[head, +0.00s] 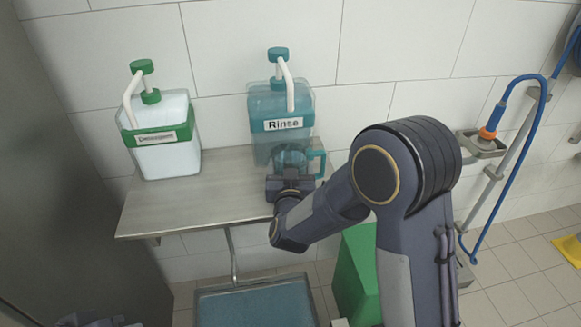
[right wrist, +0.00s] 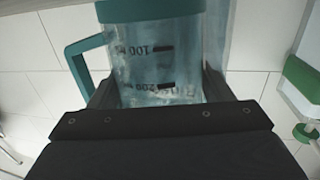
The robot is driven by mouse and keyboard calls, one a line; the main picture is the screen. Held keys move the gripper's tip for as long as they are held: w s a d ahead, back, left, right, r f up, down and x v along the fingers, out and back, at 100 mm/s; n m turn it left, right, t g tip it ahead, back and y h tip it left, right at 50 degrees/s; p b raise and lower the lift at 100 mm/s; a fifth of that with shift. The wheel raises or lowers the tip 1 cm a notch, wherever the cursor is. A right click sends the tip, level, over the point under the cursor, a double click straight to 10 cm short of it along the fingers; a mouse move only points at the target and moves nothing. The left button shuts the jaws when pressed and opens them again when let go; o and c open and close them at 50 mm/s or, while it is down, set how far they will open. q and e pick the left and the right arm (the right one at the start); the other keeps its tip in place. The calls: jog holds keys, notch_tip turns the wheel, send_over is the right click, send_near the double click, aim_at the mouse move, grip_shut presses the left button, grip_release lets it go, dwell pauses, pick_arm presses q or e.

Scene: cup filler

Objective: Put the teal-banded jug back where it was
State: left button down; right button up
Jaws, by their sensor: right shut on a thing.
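The teal-banded jug (head: 318,163) is clear, with a teal rim and a teal handle on its right in the head view. My right gripper (head: 290,183) is shut on it, low in front of the rinse dispenser (head: 283,108). In the right wrist view the jug (right wrist: 150,60) sits between the fingers, with its 100 and 200 marks showing. I cannot tell whether its base touches the steel shelf (head: 165,212) or whether it holds liquid. The left gripper's fingers do not show; only a sliver of dark parts is at the bottom left.
A white detergent dispenser with a green band (head: 163,140) stands on the left of the shelf. The shelf between it and the jug is clear. A blue basin (head: 255,303) and a green bin (head: 357,270) are below. A blue hose (head: 545,95) hangs at the right.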

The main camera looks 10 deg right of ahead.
jog(key=o, duration=1.1)
jog(key=shift+c, duration=0.2)
jog(key=shift+r+p, duration=0.3)
jog(key=shift+p, duration=0.1)
jog(key=f+v, duration=0.1)
jog(key=v, duration=1.1)
jog(key=s+d+g+y, duration=0.3)
jog(key=s+d+g, duration=0.2)
jog(key=s, duration=0.6)
jog(key=s+d+g+y, duration=0.4)
jog(key=s+d+g, duration=0.2)
jog(key=s, duration=0.5)
jog(key=shift+s+r+b, duration=0.2)
jog(key=shift+s+b, duration=0.2)
jog(key=shift+b, duration=0.05)
